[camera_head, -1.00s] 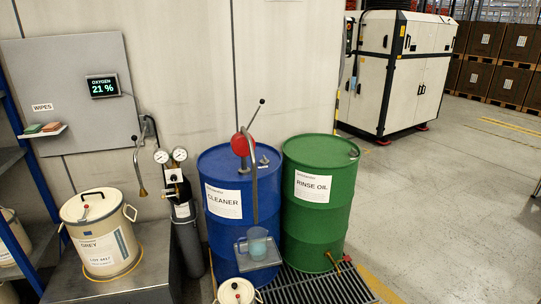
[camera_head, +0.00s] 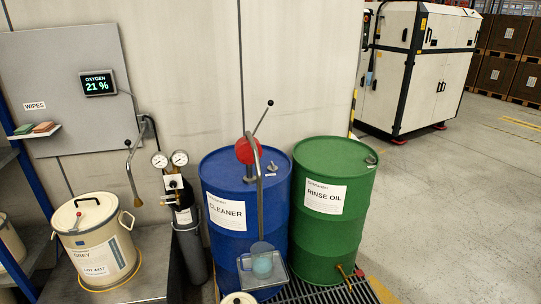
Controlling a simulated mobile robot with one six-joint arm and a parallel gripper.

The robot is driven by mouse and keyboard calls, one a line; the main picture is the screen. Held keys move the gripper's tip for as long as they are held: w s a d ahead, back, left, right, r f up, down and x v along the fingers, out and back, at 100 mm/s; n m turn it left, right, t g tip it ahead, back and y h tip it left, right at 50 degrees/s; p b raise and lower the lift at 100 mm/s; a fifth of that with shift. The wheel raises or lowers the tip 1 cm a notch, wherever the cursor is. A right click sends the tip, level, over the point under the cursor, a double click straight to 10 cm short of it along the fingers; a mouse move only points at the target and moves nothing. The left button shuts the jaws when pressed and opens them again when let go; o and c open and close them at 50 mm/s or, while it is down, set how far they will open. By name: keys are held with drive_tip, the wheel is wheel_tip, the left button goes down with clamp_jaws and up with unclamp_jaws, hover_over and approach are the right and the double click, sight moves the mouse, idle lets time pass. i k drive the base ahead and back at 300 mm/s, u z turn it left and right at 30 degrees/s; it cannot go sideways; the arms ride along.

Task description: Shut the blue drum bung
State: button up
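The blue drum (camera_head: 222,244) labelled CLEANER stands on a floor grating near the middle of the head view. A pump with a red round body (camera_head: 248,151) and a lever handle rises from its top. A small grey bung (camera_head: 272,167) shows on the drum top, right of the pump; it looks raised, but I cannot tell whether it is screwed in. A clear jug (camera_head: 261,262) with bluish contents sits on a small shelf at the drum's front, under the pump's spout pipe. My gripper is not in view.
A green drum (camera_head: 337,225) labelled RINSE OIL stands close on the right. A white cabinet machine (camera_head: 417,75) stands behind right. Open floor lies at the right.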

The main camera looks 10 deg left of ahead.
sight(272, 168)
drive_tip(key=u, duration=0.1)
drive_tip(key=i, duration=1.05)
drive_tip(key=k, duration=0.15)
drive_tip(key=u, duration=2.5)
drive_tip(key=k, duration=0.55)
